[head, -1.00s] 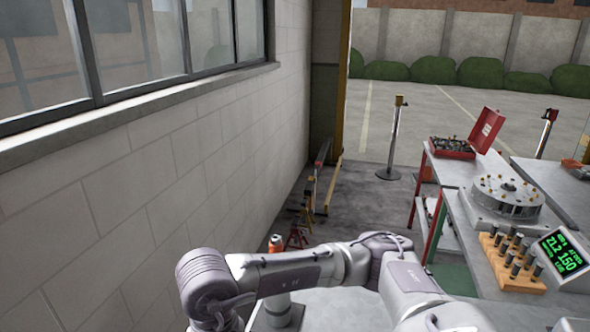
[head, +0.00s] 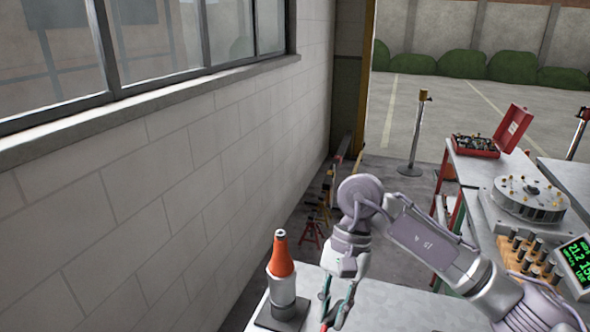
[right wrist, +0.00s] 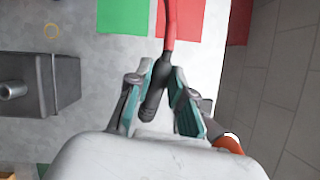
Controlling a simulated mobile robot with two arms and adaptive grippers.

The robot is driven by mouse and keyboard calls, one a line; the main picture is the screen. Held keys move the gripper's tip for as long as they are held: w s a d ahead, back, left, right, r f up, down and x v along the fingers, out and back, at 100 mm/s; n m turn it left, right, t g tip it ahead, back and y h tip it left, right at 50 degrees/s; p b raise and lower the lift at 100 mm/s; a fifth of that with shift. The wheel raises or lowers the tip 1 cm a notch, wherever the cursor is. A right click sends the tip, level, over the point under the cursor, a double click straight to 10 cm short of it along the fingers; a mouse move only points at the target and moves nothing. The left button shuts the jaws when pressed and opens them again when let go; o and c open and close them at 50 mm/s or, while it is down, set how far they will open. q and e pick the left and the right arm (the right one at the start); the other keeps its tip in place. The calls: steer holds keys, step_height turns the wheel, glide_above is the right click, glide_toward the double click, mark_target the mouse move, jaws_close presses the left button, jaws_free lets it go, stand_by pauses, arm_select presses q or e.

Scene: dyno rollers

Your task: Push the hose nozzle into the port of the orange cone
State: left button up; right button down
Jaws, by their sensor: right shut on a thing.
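The orange cone (head: 282,258) stands upright on a pale cylinder with a dark square base, at the near end of the grey table, beside the wall. Its port cannot be made out for certain. My right gripper (head: 334,316) points down just right of the cone, apart from it in the picture. In the right wrist view, its teal-padded fingers (right wrist: 162,80) are shut on the black hose nozzle (right wrist: 153,98), with the red hose (right wrist: 170,22) running up out of the picture. An orange piece (right wrist: 229,144), probably the cone, shows at lower right, partly hidden by my gripper's body. My left gripper is out of view.
The block wall (head: 150,220) runs close along the left. The grey tabletop (head: 400,308) is clear right of the gripper. A dark grey block with a cylinder (right wrist: 40,88) stands at left in the wrist view. Socket rack, display and red toolbox (head: 475,145) are farther right.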

steer(key=w+a+r+m+t+y+p, duration=0.1)
steer(key=w+a+r+m+t+y, duration=0.35)
steer(key=w+r+m+y, duration=0.35)
steer(key=w+a+r+m+t+y+p, duration=0.1)
steer(key=w+a+r+m+t+y, duration=0.2)
steer(key=w+r+m+t+y, duration=0.45)
arm_select(q)
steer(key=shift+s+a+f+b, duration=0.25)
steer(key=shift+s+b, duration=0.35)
steer(key=shift+b, duration=0.75)
arm_select(e)
steer(key=shift+g+h, duration=0.6)
steer(key=shift+h, duration=0.15)
steer(key=shift+w+d+f, duration=0.1)
steer(key=shift+w+f, duration=0.3)
steer(key=shift+f, duration=0.35)
steer(key=shift+w+d+f, duration=0.1)
steer(key=shift+w+f, duration=0.3)
steer(key=shift+f, duration=0.3)
steer(key=shift+w+f, duration=0.4)
steer(key=shift+f, duration=0.35)
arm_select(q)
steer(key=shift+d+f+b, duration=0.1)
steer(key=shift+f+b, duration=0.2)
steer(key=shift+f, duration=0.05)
arm_select(e)
steer(key=shift+r, duration=0.1)
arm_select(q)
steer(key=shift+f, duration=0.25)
